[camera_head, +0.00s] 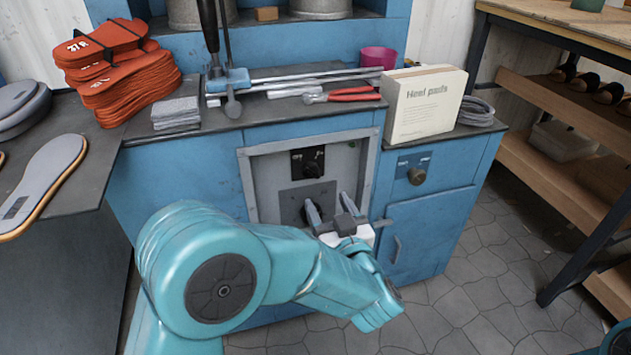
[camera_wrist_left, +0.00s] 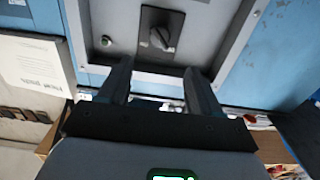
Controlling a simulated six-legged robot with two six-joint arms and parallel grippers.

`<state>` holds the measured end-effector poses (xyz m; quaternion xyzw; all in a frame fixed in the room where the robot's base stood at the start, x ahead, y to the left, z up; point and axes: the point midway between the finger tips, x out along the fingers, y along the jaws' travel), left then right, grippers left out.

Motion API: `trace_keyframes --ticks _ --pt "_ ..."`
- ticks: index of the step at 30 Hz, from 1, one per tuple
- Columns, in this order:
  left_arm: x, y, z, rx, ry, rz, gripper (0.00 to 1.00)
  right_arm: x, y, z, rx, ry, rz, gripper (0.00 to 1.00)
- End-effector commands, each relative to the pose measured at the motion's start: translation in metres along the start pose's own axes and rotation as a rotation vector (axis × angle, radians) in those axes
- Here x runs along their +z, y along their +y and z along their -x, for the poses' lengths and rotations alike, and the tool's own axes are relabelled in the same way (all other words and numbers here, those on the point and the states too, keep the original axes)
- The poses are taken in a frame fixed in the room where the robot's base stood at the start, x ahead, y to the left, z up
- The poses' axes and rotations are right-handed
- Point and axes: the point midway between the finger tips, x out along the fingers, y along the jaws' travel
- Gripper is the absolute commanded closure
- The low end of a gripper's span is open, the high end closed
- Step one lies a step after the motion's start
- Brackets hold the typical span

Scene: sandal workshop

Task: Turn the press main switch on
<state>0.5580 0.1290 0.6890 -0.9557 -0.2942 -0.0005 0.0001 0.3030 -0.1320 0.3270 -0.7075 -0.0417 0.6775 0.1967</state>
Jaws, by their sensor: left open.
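A recessed grey panel (camera_head: 265,185) in the blue press cabinet holds an upper black rotary switch (camera_head: 308,162) on a black plate. Below it is another dark knob (camera_head: 307,212) on a grey plate, partly hidden by my gripper. Which one is the main switch cannot be read. My left gripper (camera_head: 331,208) is open in front of the lower part of the panel. In the left wrist view, a rotary switch (camera_wrist_left: 161,38) on a black plate shows beyond the open, empty fingers (camera_wrist_left: 158,72). My right gripper is out of view.
A brass-coloured knob (camera_head: 416,176) is on the blue front at right, above a small door (camera_head: 430,230). The counter above holds a Heel pads box (camera_head: 420,105), red-handled pliers (camera_head: 345,96) and orange soles (camera_head: 125,85). A shelf rack (camera_head: 560,110) stands at right.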

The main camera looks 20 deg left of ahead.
Motion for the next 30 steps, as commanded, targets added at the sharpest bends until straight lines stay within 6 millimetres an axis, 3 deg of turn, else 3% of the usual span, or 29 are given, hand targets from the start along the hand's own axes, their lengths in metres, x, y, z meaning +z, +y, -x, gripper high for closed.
trace_keyframes --ticks 6,12,18,26,27,30 --pt "0.004 0.000 -0.054 -0.003 0.000 0.003 0.36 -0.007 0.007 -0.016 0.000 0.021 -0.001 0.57" --pt "0.003 0.003 -0.090 0.000 -0.001 0.002 0.36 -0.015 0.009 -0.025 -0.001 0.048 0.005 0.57" --pt "0.001 0.004 -0.106 0.002 0.000 0.001 0.36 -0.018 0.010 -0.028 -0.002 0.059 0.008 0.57" --pt "0.001 0.005 -0.107 0.003 -0.001 0.000 0.36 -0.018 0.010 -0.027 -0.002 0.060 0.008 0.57" --pt "0.001 0.005 -0.107 0.003 -0.001 0.000 0.43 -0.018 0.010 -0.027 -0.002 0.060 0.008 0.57" --pt "0.001 0.005 -0.107 0.003 -0.001 0.000 0.75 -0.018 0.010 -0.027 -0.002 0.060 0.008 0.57"
